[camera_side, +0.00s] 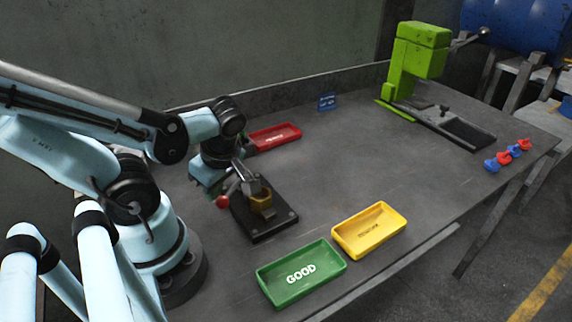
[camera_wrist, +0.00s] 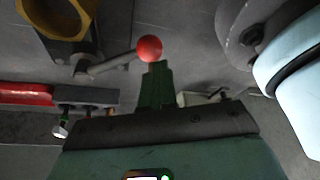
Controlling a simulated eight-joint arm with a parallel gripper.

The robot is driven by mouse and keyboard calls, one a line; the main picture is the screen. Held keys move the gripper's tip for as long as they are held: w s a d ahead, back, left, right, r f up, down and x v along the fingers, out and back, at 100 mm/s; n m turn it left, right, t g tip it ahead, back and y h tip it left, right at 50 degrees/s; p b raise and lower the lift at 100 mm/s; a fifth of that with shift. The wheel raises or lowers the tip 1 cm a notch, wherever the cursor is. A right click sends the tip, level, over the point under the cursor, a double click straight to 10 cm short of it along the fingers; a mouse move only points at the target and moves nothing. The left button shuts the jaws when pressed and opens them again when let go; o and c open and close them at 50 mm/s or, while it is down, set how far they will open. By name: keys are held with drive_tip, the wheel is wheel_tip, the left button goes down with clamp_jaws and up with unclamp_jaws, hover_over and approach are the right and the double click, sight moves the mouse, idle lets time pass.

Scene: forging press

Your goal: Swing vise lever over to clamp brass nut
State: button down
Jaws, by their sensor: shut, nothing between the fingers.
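The vise (camera_side: 279,220) is a dark block on a plate on the bench, and the brass nut (camera_side: 262,204) sits upright at its jaw. The nut also shows at the top left of the wrist view (camera_wrist: 88,27). The vise lever (camera_wrist: 108,65) ends in a red ball knob (camera_wrist: 149,49), which in the side view (camera_side: 222,202) is left of the vise. My gripper (camera_wrist: 157,66) is shut and empty, its green fingertips right at the knob. I cannot tell whether they touch it. In the side view the fingers are mostly hidden by my wrist.
A green GOOD tray (camera_side: 266,272) and a yellow tray (camera_side: 340,238) lie in front of the vise. A red tray (camera_side: 291,132) lies behind it. A green press (camera_side: 400,80) stands at the far right, with small red and blue pieces (camera_side: 505,157) near the edge. The bench middle is clear.

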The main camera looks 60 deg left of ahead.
drive_tip(key=shift+w, duration=0.1)
drive_tip(key=shift+s+a+r, duration=0.2)
drive_tip(key=shift+s+a, duration=0.55)
drive_tip(key=shift+s+a+r, duration=0.15)
drive_tip(key=shift+s+a, duration=0.55)
drive_tip(key=shift+s, duration=0.05)
drive_tip(key=v, duration=1)
drive_tip(key=shift+w+a, duration=0.3)
drive_tip(key=shift+w, duration=0.1)
drive_tip(key=w+d+m+t+h, duration=0.2)
drive_tip(key=w+d+m+t, duration=0.2)
drive_tip(key=w+m, duration=0.4)
drive_tip(key=w+d+f+m+t+h, duration=0.1)
drive_tip(key=w+d+m+t, duration=0.3)
drive_tip(key=m, duration=1.1)
drive_tip(key=w+t, duration=0.1)
drive_tip(key=w, duration=0.2)
drive_tip(key=shift+w+f+h, duration=0.25)
drive_tip(key=shift+w+h, duration=0.15)
